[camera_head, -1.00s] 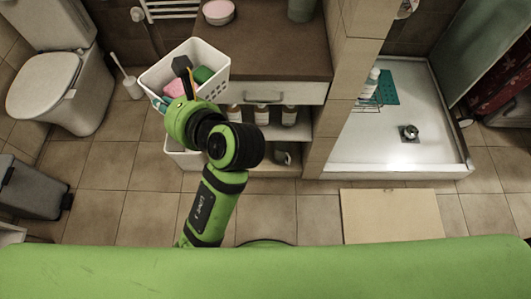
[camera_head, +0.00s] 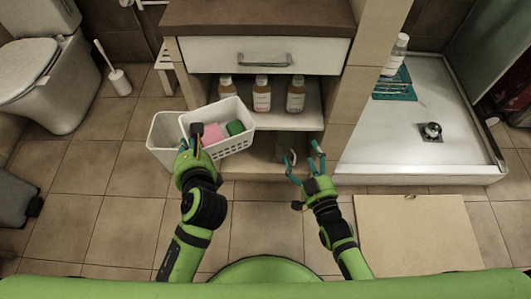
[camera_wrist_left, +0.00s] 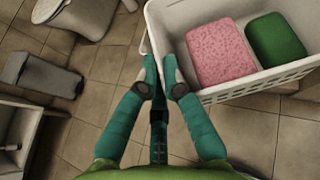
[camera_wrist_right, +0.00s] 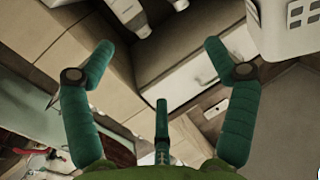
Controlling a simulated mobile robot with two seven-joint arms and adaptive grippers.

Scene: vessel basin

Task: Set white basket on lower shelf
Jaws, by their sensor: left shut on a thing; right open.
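The white basket (camera_head: 236,113) holds a pink sponge and a green block, and is held up in front of the cabinet's left side in the head view. My left gripper (camera_head: 193,144) is shut on the basket's near left rim. The left wrist view shows the fingers on the wall of the basket (camera_wrist_left: 255,86). The lower shelf (camera_head: 262,162) is the cabinet's bottom level, partly hidden by the basket. My right gripper (camera_head: 303,163) is open and empty in front of the lower shelf. In the right wrist view, a corner of the basket (camera_wrist_right: 292,28) shows at upper right.
A second white container (camera_head: 163,137) stands behind and left of the held basket. Several bottles (camera_head: 262,95) stand on the shelf above. A drawer (camera_head: 264,55) is shut above them. A beige mat (camera_head: 415,232) lies at right.

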